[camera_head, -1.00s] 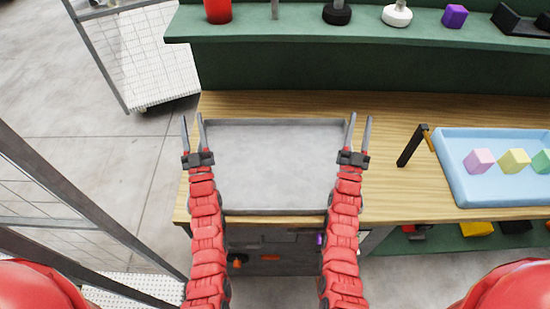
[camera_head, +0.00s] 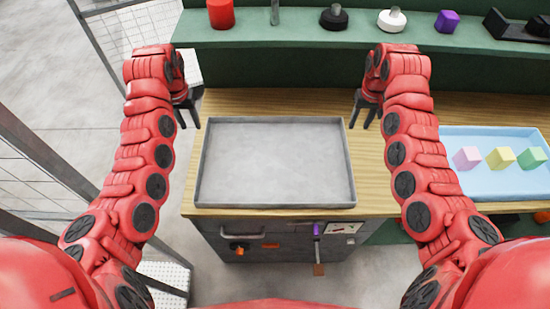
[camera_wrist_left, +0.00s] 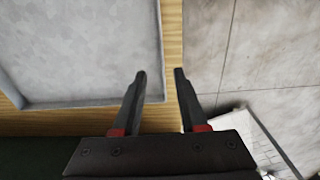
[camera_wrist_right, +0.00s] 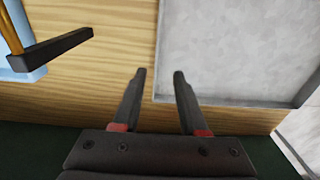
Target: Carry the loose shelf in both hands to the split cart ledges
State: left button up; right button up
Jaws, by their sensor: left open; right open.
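The loose shelf looks like a shallow grey metal tray (camera_head: 275,165) with a low rim, lying flat on the wooden table. My left gripper (camera_head: 188,121) is open and empty, pointing down near the tray's far left corner. In the left wrist view the tray (camera_wrist_left: 75,50) lies to the left of its fingers (camera_wrist_left: 160,73). My right gripper (camera_head: 361,122) is open and empty near the far right corner. In the right wrist view the tray (camera_wrist_right: 240,50) lies to the right of its fingers (camera_wrist_right: 159,73). Wire-sided cart parts (camera_head: 35,185) stand at the left; two split ledges are not clearly visible.
A blue tray (camera_head: 500,185) with coloured cubes sits on the table (camera_head: 265,100) at the right. A black-ended handle (camera_wrist_right: 55,48) shows beside it in the right wrist view. A green raised shelf (camera_head: 290,28) with several items runs along the back. Floor (camera_head: 85,120) is open at the left.

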pick_arm(q)
jog(key=shift+s+a+r, duration=0.1)
jog(key=shift+s+r, duration=0.05)
jog(key=shift+s, duration=0.25)
pick_arm(e)
jog(key=shift+s+d+r, duration=0.1)
jog(key=shift+s+d, duration=0.15)
jog(key=shift+s, duration=0.15)
pick_arm(q)
send_near(201, 155)
pick_arm(e)
send_over(349, 155)
notch_tip(349, 155, down, 4)
pick_arm(q)
notch_tip(349, 155, down, 10)
jog(key=shift+w+f, duration=0.15)
pick_arm(e)
notch_tip(349, 155, down, 13)
jog(key=shift+d+f, duration=0.1)
jog(key=shift+f, duration=0.1)
pick_arm(q)
jog(key=shift+c, duration=0.3)
pick_arm(e)
jog(key=shift+c, duration=0.3)
pick_arm(q)
grip_shut()
pick_arm(e)
grip_shut()
